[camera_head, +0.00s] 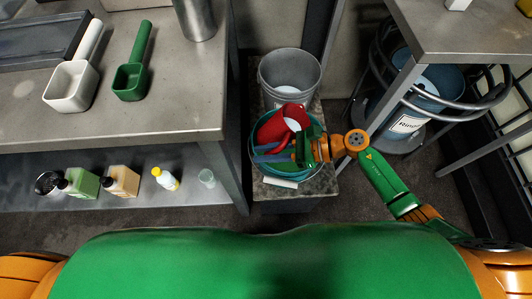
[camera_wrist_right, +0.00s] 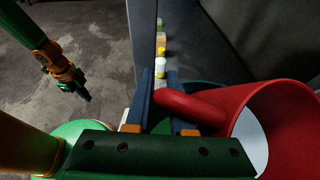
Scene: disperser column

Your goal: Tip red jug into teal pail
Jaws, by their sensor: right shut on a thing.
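The red jug (camera_head: 274,127) is over the teal pail (camera_head: 254,143), within its outline in the head view. My right gripper (camera_head: 268,154) is shut on the jug's handle, with its blue fingers on either side of it in the right wrist view (camera_wrist_right: 163,98). There the red jug (camera_wrist_right: 290,108) shows its open mouth with something pale inside. I cannot tell how far the jug is tilted. The jug and gripper hide much of the pail's inside. My left gripper (camera_wrist_right: 82,92) shows only in the right wrist view, small and away from the jug; its jaws are unclear.
A grey pail (camera_head: 290,72) stands right behind the teal one on the same stand (camera_head: 318,181). A bench (camera_head: 180,110) at left holds a white scoop (camera_head: 70,86) and a green scoop (camera_head: 131,80). Bottles stand on its lower shelf. A blue bin (camera_head: 436,88) is at right.

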